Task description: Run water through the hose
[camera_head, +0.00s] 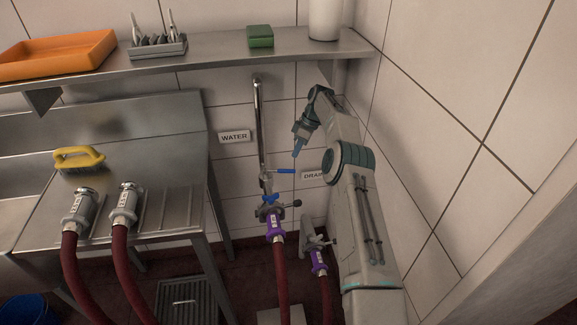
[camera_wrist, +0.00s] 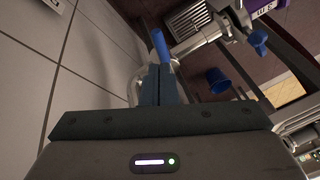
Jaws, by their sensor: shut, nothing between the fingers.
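The water pipe (camera_head: 259,130) runs down the wall beside the WATER sign (camera_head: 234,136). Its blue lever (camera_head: 285,171) sticks out to the right, across the pipe. It also shows in the wrist view (camera_wrist: 160,46), just beyond my fingertips. A dark red hose (camera_head: 281,275) with a purple collar (camera_head: 275,226) is joined under the pipe. A second purple-collared hose (camera_head: 325,294) is at the drain fitting (camera_head: 310,236), below the DRAIN sign (camera_head: 311,175), which my arm partly covers. My gripper (camera_head: 296,153) is shut and empty, just above the lever's outer end; contact cannot be told.
Two hose ends (camera_head: 78,207) (camera_head: 124,203) and a yellow brush (camera_head: 79,158) rest on the steel sink unit (camera_head: 175,205). A shelf (camera_head: 210,48) above holds an orange tray (camera_head: 58,54), a cutlery rack and a green sponge. A blue bucket (camera_head: 25,308) stands lower left. The tiled wall is close on the right.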

